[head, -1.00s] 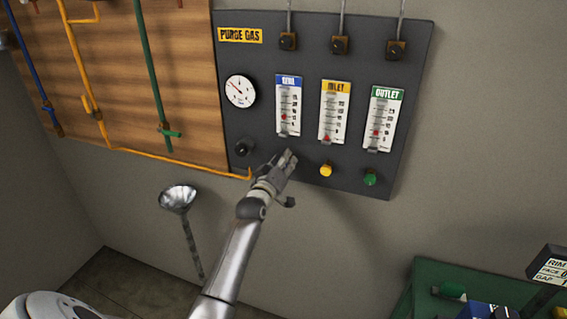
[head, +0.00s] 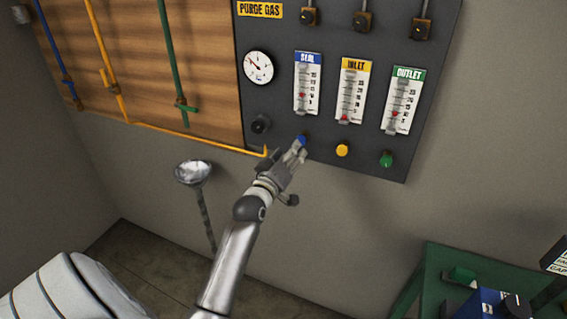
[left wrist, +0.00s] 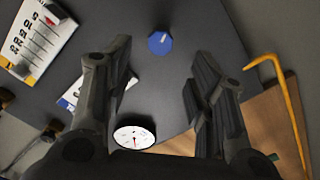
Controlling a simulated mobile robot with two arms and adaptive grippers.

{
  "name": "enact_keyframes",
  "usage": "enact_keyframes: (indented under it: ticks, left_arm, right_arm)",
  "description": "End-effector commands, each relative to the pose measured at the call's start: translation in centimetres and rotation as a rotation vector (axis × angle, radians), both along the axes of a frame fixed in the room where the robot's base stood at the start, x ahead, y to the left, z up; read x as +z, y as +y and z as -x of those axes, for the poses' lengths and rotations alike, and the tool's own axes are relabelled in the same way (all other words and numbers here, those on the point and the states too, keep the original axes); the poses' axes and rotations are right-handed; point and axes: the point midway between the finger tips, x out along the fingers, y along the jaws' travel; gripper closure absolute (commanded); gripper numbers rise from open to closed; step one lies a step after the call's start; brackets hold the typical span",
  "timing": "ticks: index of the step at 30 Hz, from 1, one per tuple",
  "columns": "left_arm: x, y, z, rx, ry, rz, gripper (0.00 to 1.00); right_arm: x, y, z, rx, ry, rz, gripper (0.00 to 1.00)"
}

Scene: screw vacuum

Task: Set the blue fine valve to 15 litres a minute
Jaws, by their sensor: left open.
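The blue fine valve knob (head: 302,139) sits low on the dark panel under the SEAL flowmeter (head: 307,84). The flowmeter has a blue label and a red float in the lower half of its scale; I cannot read the exact value. In the left wrist view the round blue knob (left wrist: 159,43) has a pale mark near its middle. My left gripper (head: 296,151) is open just in front of and below the knob. In the left wrist view the fingers (left wrist: 162,75) stand wide apart, with the knob showing beyond the gap, apparently untouched. My right gripper is not in view.
The yellow knob (head: 342,150) and green knob (head: 386,159) sit to the right, under the INLET and OUTLET flowmeters. A black knob (head: 261,124) is left of my gripper, below the round gauge (head: 258,67). A yellow pipe (head: 200,139) runs along the lower left.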

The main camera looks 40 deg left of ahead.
Motion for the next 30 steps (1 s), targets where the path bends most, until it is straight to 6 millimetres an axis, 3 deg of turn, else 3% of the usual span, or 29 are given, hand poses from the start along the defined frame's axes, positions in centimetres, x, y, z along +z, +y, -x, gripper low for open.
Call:
enact_keyframes:
  ticks: [3, 9, 27, 30]
  left_arm:
    - [-0.1, -0.5, 2.0, 0.0, 0.002, 0.001, 0.49]
    - [0.0, -0.9, 3.7, 0.0, 0.002, 0.001, 0.49]
    - [0.0, -1.0, 3.9, -0.001, 0.001, 0.001, 0.49]
    - [-1.3, -1.2, 3.8, -0.005, 0.024, -0.002, 0.49]
  right_arm:
    - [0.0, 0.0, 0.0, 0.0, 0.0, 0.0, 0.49]
    - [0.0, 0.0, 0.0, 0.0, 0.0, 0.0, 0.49]
    - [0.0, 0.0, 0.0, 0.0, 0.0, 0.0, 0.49]
    - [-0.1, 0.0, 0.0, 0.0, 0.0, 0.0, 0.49]
